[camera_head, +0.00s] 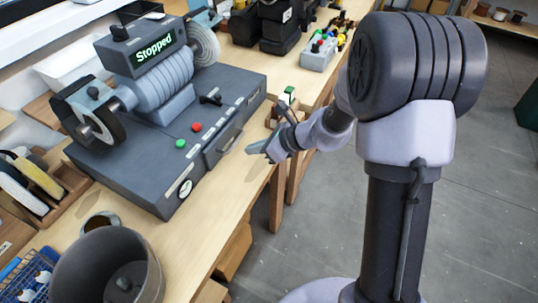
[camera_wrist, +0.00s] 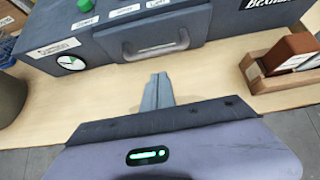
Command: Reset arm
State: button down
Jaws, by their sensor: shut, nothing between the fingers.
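My gripper (camera_head: 258,150) is at the end of my arm, over the front edge of the workbench (camera_head: 236,186). In the wrist view its fingers (camera_wrist: 158,90) are together with nothing between them. They point toward the front drawer handle (camera_wrist: 155,40) of the grey machine, apart from it. The machine (camera_head: 150,145) stands on the bench to the left of my gripper. Its screen (camera_head: 153,49) reads "Stopped".
A green button (camera_head: 180,144) and a red button (camera_head: 197,127) sit on the machine. A wooden holder with a brown block (camera_wrist: 290,55) stands right of the fingers. A dark round bin (camera_head: 108,268) is at the lower left. Floor (camera_head: 480,170) is clear at right.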

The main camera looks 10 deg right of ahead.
jog(key=p+v, duration=0.4)
jog(key=v, duration=0.7)
jog(key=s+a+r+n+g+h, duration=0.2)
jog(key=s+a+r+n, duration=0.3)
jog(key=s+r+n, duration=0.5)
jog(key=s+d+r+n+t+h+b, duration=0.1)
jog(key=s+d+n+h, duration=0.3)
jog(key=s+n, duration=0.6)
jog(key=s+r+t, duration=0.1)
jog(key=s, duration=0.1)
jog(key=shift+s+r+n+b, duration=0.2)
jog(key=shift+s+n+b, duration=0.1)
jog(key=shift+s, duration=0.05)
